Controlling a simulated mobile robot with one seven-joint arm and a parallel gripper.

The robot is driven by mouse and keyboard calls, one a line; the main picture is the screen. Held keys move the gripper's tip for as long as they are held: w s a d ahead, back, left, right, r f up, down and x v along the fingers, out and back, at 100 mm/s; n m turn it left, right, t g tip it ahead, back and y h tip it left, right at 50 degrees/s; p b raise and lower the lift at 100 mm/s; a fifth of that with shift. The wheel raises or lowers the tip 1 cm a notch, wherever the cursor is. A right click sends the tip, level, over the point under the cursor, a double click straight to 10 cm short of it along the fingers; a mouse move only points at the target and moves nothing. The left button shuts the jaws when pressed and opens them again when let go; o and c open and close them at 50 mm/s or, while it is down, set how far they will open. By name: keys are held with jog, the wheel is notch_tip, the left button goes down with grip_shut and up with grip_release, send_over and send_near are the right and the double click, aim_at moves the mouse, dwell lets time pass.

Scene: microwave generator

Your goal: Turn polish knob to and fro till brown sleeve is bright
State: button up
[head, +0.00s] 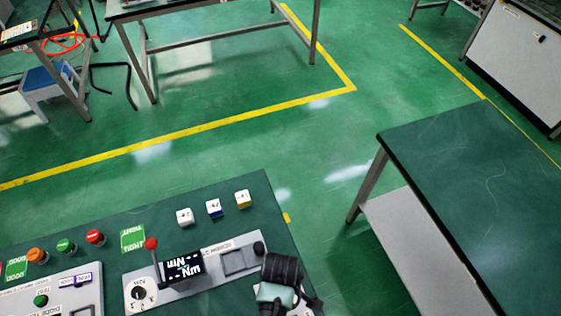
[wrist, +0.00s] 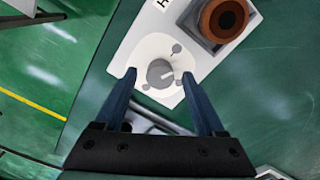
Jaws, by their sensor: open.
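In the wrist view, a round grey knob (wrist: 160,73) with a pale pointer line sits on a white rounded plate. My gripper (wrist: 160,74) is open, with one blue finger on each side of the knob in the picture. Gaps show between the fingers and the knob; I cannot tell how high the fingertips are above the plate. The brown sleeve (wrist: 222,19) is a ring with a dark centre on a grey square base, above and right of the knob. It looks dull reddish brown. I cannot make out this knob or sleeve in the head view.
In the head view, a green bench holds a grey panel with a red-tipped lever (head: 151,244), a display (head: 183,266) and a numbered dial (head: 139,293). Several coloured buttons and small white blocks stand nearby. Another green table (head: 480,160) is at right; open floor lies between.

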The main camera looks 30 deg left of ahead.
grip_shut()
dwell(0.5)
jog(key=m+p, duration=0.2)
jog(key=m, duration=0.1)
jog(key=shift+r, duration=0.15)
jog(key=m+p, duration=0.1)
jog(key=m, duration=0.2)
jog(key=shift+m, duration=0.3)
jog(key=m+p, duration=0.2)
jog(key=m, duration=0.4)
dwell(0.4)
